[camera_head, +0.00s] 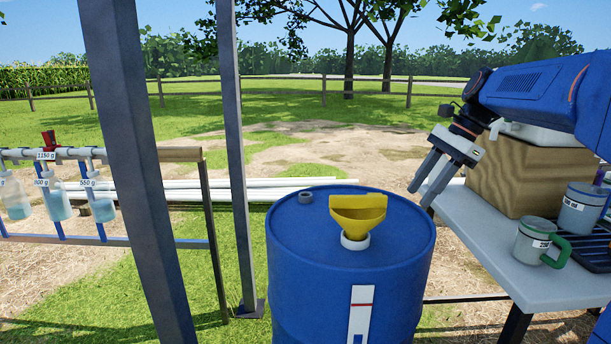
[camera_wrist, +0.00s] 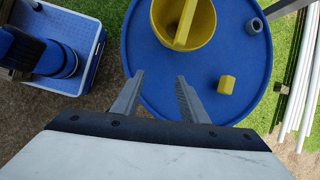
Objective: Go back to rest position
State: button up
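My gripper (camera_head: 420,195) hangs in the air to the upper right of the blue drum, by the left edge of the table. In the wrist view my gripper (camera_wrist: 159,76) has its two fingers apart with nothing between them. The blue drum (camera_head: 300,240) stands upright and also shows below the fingers in the wrist view (camera_wrist: 160,60). A yellow funnel (camera_head: 355,224) sits in a white collar on its lid, apart from my gripper. A small yellow block (camera_wrist: 227,85) lies on the lid in the wrist view.
A grey table (camera_head: 480,235) at right holds a wooden box (camera_head: 525,180), a green-handled mug (camera_head: 532,243) and a second mug (camera_head: 580,208). A grey post (camera_head: 135,150) and labelled bottles (camera_head: 57,200) are at left. White pipes (camera_head: 220,190) lie behind the drum.

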jog(key=s+f+n+t+h, duration=0.2)
jog(key=s+f+n, duration=0.6)
jog(key=s, duration=0.6)
jog(key=s+f+n+t+h, duration=0.2)
jog(key=s+f+n, duration=0.5)
jog(key=s+f, duration=0.5)
jog(key=shift+s+d+n+h, duration=0.4)
jog(key=shift+s+h, duration=0.3)
jog(key=shift+s, duration=0.55)
